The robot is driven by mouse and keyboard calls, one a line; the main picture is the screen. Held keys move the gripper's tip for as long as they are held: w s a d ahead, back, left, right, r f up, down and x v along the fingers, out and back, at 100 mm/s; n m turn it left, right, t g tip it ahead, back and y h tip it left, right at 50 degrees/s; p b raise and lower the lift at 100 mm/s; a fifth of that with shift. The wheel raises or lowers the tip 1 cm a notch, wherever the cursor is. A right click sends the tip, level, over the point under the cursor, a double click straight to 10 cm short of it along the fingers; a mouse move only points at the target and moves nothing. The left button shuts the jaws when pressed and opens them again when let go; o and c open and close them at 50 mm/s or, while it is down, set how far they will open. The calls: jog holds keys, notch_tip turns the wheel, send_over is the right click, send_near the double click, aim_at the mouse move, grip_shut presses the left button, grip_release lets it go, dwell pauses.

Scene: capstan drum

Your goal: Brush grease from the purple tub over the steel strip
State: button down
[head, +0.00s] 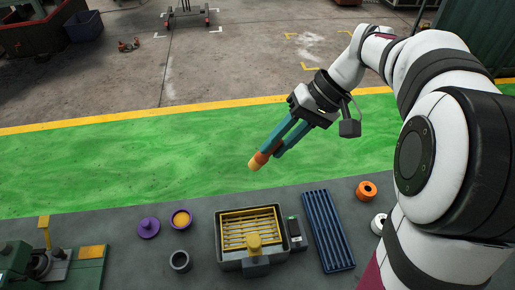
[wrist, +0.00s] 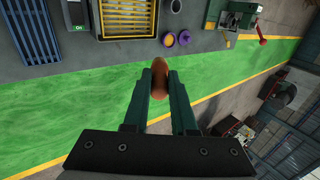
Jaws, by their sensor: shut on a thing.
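My gripper (head: 273,148) has long teal fingers and is shut on the brush (head: 256,162), which has an orange-brown body and a yellow end pointing down and left. In the wrist view the brush (wrist: 160,78) shows as a brown rounded shape between the fingertips of my gripper (wrist: 160,75). It hangs in the air, apart from the bench things. The purple tub (head: 173,222) stands open on the grey bench with yellow-orange stuff inside, below and left of the brush. It also shows in the wrist view (wrist: 168,45). I cannot make out the steel strip for sure.
A purple lid-like piece (head: 148,228) and a grey ring (head: 180,261) stand near the tub. A grey tray with yellow slats (head: 220,238), a blue slatted rack (head: 328,230) and an orange roll (head: 367,190) are rightward. A green machine (head: 90,274) is at the left.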

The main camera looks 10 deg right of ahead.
jog(key=shift+a, duration=0.1)
jog(key=w+a+f, duration=0.3)
jog(key=a, duration=0.7)
jog(key=w+a+f, duration=0.2)
jog(key=w+a, duration=0.1)
jog(key=a, duration=0.8)
jog(key=s+a+f, duration=0.2)
jog(key=s+a, duration=0.1)
jog(key=a, duration=0.6)
jog(key=s+a+f, duration=0.2)
jog(key=s+a, duration=0.2)
jog(key=a, duration=0.5)
jog(key=s+a+f, duration=0.2)
jog(key=s+a, duration=0.1)
jog(key=a, duration=0.7)
jog(key=shift+d+f, duration=0.15)
jog(key=shift+f, duration=0.95)
jog(key=shift+d+f, duration=0.1)
jog(key=shift+f, duration=0.95)
